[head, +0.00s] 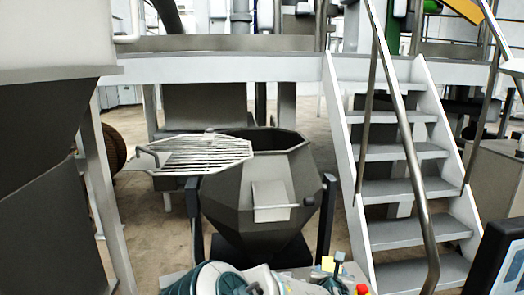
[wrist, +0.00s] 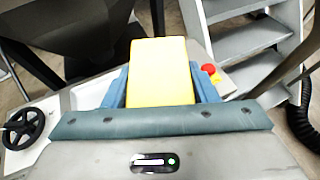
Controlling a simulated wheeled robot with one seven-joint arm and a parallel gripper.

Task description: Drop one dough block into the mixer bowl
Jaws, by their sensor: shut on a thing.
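A yellow dough block (wrist: 161,62) is held between the two blue fingers of my gripper (wrist: 162,84) in the wrist view. The fingers press on its left and right sides, and its far end sticks out past them. The mixer bowl (head: 234,200) is a dark grey, many-sided bowl ahead of me in the head view. Its top is partly open on the right, and its inside is dark. In the head view, a small yellow patch and blue parts show low down, below and to the right of the bowl, apart from it.
A barred metal grate (head: 195,153) lies at the bowl's left rim. Metal stairs (head: 405,185) with handrails stand to the right. A large dark vessel (head: 45,190) is on the left. A red button (wrist: 209,69) sits right of the block.

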